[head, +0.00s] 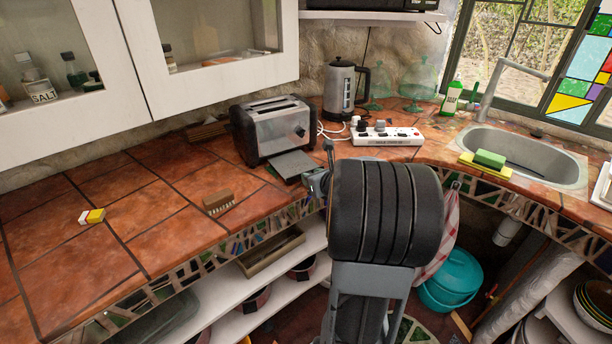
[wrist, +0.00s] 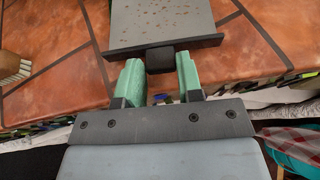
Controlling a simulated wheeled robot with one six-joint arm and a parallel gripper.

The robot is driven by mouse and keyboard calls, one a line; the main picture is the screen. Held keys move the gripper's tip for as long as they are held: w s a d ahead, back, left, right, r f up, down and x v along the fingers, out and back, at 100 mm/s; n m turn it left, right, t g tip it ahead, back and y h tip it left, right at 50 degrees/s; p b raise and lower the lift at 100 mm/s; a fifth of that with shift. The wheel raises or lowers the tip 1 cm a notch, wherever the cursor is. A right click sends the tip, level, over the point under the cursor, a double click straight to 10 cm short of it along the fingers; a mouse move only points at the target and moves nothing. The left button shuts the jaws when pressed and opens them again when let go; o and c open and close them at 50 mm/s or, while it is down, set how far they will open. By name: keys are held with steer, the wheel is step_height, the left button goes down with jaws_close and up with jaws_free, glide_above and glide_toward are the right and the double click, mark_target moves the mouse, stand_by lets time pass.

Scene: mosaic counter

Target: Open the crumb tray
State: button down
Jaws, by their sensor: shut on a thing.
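The toaster (head: 272,130) is silver and black and stands on the tiled counter. Its grey crumb tray (head: 293,164) sticks out from the toaster's lower front, above the counter's edge. In the wrist view the crumb tray (wrist: 160,22) is flat and grey with brown crumbs on it, and has a dark front lip. A black knob (wrist: 160,60) stands out from the middle of the lip. My gripper (wrist: 160,74) has green fingers on both sides of the knob and is shut on it. In the head view my gripper (head: 316,180) is partly hidden by my arm.
A power strip (head: 387,136) and a kettle (head: 340,90) stand right of the toaster. A wooden brush (head: 218,203) and a small yellow-and-white box (head: 92,216) lie on the left counter. Cabinets (head: 210,45) hang above. The left counter is mostly clear.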

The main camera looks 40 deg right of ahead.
steer(key=shift+s, duration=0.1)
steer(key=c, duration=0.8)
jaws_free()
steer(key=shift+o, duration=0.2)
steer(key=p+v, duration=0.1)
steer(key=v, duration=1.2)
steer(key=shift+s, duration=0.4)
steer(key=shift+r, duration=0.15)
